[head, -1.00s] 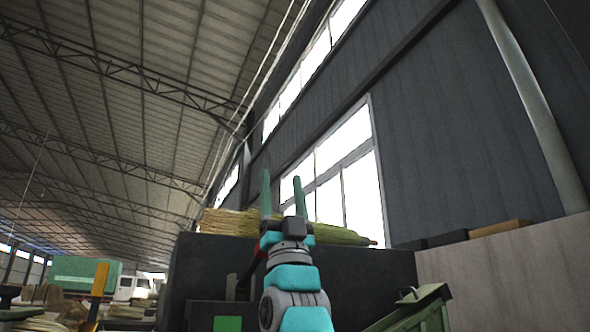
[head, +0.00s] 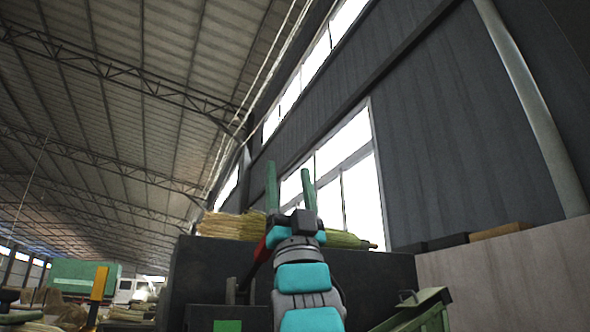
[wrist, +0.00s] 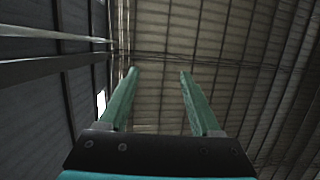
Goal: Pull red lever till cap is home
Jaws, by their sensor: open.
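A red part (head: 262,250), which looks like the red lever, shows just left of my wrist in the head view. Its lower end and any pivot are hidden or too dark to make out. A straw broom bundle (head: 232,225) lies across the top of a dark machine block (head: 210,265), partly behind my gripper. My gripper (head: 288,168) points upward in front of the block, with its two green fingers apart and nothing between them. In the wrist view, the open fingers (wrist: 158,72) show only roof and wall beyond. I cannot make out the cap.
A green metal bin (head: 420,312) stands at the lower right. A pale wall (head: 500,275) with boxes (head: 502,229) on top is behind it. A yellow post (head: 99,283) stands at the left among piled straw. The air above my gripper is clear.

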